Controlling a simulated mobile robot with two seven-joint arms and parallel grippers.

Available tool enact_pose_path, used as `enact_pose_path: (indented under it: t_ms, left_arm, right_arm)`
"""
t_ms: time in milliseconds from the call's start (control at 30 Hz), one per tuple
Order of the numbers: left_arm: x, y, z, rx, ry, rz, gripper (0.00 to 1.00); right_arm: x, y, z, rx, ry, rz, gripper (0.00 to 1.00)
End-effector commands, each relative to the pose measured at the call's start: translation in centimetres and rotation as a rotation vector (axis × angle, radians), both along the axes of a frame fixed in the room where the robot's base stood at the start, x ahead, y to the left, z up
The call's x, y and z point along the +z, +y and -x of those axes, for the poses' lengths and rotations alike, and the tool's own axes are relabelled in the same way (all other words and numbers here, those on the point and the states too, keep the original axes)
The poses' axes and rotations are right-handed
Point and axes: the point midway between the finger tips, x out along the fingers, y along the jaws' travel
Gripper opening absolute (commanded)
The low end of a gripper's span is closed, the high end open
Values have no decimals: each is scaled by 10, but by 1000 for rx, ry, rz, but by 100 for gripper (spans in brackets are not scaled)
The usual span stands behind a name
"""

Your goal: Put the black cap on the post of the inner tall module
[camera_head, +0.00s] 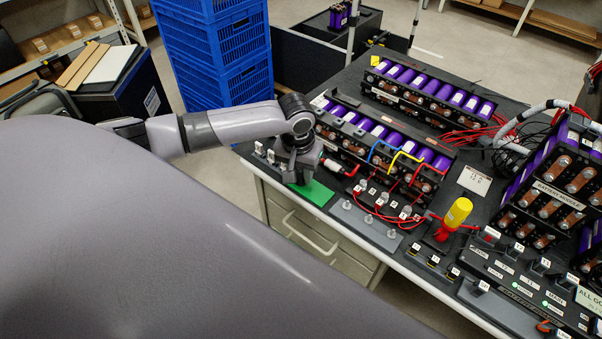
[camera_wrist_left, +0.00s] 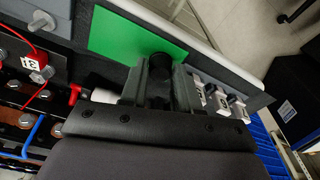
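My left gripper (camera_head: 298,178) is low over the green mat (camera_head: 312,193) at the left end of the workbench. In the left wrist view its two grey fingers (camera_wrist_left: 160,85) sit on both sides of a black round piece, which looks like the black cap (camera_wrist_left: 161,64). The fingers appear to touch its sides, and its end sticks out past them. Tall battery modules (camera_head: 552,190) stand at the right end of the bench; I cannot make out which post is bare. My right gripper is not in view.
Low battery rows (camera_head: 425,93) with purple cells and red, blue and yellow leads fill the bench middle. Small labelled black blocks (camera_head: 432,261) line the front edge. Blue crates (camera_head: 215,50) stand behind left.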

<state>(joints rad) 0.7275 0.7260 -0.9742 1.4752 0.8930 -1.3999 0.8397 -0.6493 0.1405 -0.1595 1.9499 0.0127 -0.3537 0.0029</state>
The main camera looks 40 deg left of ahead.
Motion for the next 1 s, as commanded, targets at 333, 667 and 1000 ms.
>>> enact_pose_path:
  t_ms: [333,667,1000]
  left_arm:
    - [15,0,0,0,1,0,11]
    - [41,0,0,0,0,0,11]
    - [50,0,0,0,1,-1,11]
  right_arm:
    - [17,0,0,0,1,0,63]
    - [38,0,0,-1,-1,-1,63]
    - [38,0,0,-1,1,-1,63]
